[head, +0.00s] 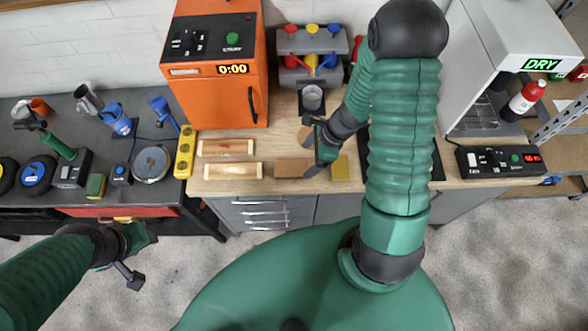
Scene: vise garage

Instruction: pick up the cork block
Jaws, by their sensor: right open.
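A brown block (292,168), which looks like the cork block, lies on the wooden worktop near its front edge. A yellow block (340,168) lies to its right. My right gripper (318,154) is open and empty; it shows above the gap between the two blocks and covers a little of the brown block's right end. I cannot tell its exact height over the worktop. My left gripper (130,264) hangs over the floor at lower left, well away from the blocks; its jaws are unclear.
Two pale wooden pieces (233,171) lie left of the brown block. A yellow level (185,152) lies at the left edge. An orange oven (215,95) and a rack with colored funnels (312,50) stand behind. A black control box (497,160) sits at right.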

